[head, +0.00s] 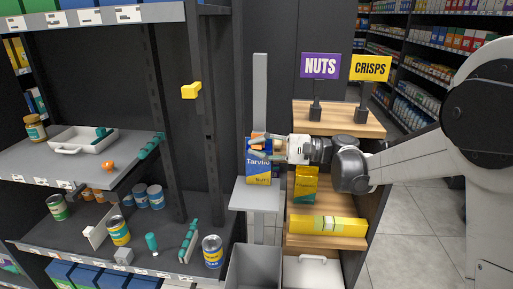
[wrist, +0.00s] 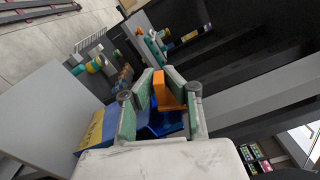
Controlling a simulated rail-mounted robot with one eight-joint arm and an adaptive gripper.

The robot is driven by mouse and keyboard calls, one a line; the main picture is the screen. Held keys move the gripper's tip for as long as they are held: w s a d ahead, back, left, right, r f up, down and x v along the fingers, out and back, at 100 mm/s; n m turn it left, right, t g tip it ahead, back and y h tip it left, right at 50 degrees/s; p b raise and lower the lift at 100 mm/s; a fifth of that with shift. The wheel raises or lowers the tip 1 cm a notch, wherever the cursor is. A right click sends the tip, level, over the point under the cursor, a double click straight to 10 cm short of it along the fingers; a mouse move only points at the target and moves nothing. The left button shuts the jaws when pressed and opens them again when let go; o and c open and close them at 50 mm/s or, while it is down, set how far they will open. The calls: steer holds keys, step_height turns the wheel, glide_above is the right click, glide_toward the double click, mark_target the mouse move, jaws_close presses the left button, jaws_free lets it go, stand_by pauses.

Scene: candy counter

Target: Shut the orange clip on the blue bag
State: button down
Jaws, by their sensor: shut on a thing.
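The blue bag (head: 259,168), marked "Tarvito" and "NUTS" with a yellow lower part, stands upright on a small grey platform (head: 257,196). It also shows in the wrist view as blue folds (wrist: 160,124) between and below the fingers. The orange clip (head: 257,141) is at the bag's top edge. In the wrist view the clip (wrist: 164,92) lies between the fingers, with one upright part and a lower part at an angle to it. Whether its jaws meet is unclear. My gripper (head: 270,147) reaches in from the right, shut on the clip.
A grey post (head: 260,90) rises behind the bag. A grey bin (head: 253,270) is below. Dark shelves with jars fill the left.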

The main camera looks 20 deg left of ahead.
stand_by(0.3)
steer(key=c, duration=1.8)
jaws_free()
steer(key=shift+d, duration=0.1)
steer(key=d, duration=0.2)
steer(key=w+d, duration=0.1)
steer(key=d, duration=0.4)
steer(key=shift+w+d, duration=0.15)
